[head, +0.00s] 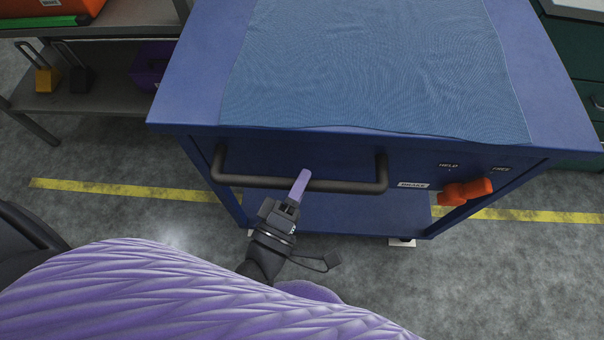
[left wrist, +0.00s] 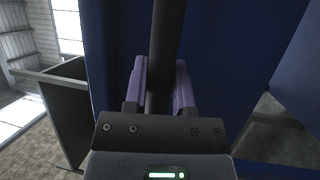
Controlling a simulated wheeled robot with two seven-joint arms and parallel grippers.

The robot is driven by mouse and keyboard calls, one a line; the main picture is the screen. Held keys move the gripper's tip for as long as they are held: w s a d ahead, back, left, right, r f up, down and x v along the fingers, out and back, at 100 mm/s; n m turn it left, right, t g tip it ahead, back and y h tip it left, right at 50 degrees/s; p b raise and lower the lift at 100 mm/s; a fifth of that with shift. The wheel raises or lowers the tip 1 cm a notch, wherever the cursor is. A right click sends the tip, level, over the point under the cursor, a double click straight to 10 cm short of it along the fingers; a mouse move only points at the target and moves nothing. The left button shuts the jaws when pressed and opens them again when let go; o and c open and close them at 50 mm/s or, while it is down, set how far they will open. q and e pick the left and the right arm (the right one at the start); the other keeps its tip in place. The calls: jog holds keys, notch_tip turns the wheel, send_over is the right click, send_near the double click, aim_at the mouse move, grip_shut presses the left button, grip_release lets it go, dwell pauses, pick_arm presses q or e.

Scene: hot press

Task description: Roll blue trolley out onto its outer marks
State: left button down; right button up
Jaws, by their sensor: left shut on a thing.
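The blue trolley (head: 190,95) stands in front of me, a blue cloth (head: 375,70) on its top. Its dark bar handle (head: 345,186) runs along the near side. My left gripper (head: 300,185) is shut on the handle left of its middle. In the left wrist view the bar (left wrist: 165,45) passes between the two purple fingers (left wrist: 158,88). An orange brake lever (head: 466,190) sits at the right of the front panel, below HELD and FREE labels; I cannot tell which it points to. White floor marks (head: 403,243) show by the near wheels. My right gripper is out of view.
A yellow floor line (head: 120,190) runs across beneath the trolley. A grey shelf unit (head: 95,100) with padlocks and a purple box stands at the left. A green cabinet (head: 578,60) is at the right. Grey floor on the near side is open.

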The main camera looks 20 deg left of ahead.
pick_arm(q)
jog(key=shift+s+d+f, duration=0.1)
jog(key=shift+s+f, duration=0.05)
jog(key=shift+f, duration=0.05)
jog(key=shift+c, duration=2.2)
grip_release()
jog(key=shift+s+r, duration=0.1)
jog(key=shift+r, duration=0.05)
jog(key=v, duration=1)
jog(key=shift+b, duration=0.45)
